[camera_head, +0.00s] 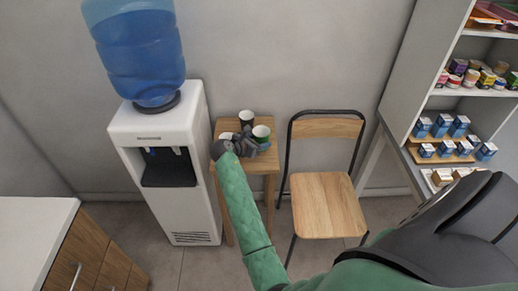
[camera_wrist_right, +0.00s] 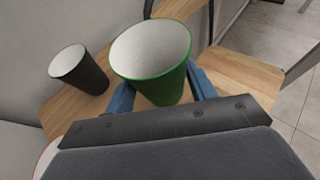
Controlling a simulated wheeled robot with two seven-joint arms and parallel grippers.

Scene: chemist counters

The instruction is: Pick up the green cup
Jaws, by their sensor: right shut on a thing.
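The green cup (camera_head: 262,132), with a white inside, stands upright on a small wooden table (camera_head: 270,163). In the right wrist view the green cup (camera_wrist_right: 155,82) is between the two blue fingers of my right gripper (camera_wrist_right: 160,95). My right gripper (camera_head: 258,143) is shut on it, low on its sides. Whether the cup's base touches the table is hidden. A black cup (camera_head: 246,118) stands just behind; it also shows left of the green cup in the right wrist view (camera_wrist_right: 82,75). My left gripper is in neither view.
A white water dispenser (camera_head: 150,125) with a blue bottle (camera_head: 140,50) stands left of the table. A wooden chair (camera_head: 325,205) stands close on the right. Another pale cup (camera_head: 226,136) is partly hidden by my wrist. Stocked shelves (camera_head: 440,100) stand at the right.

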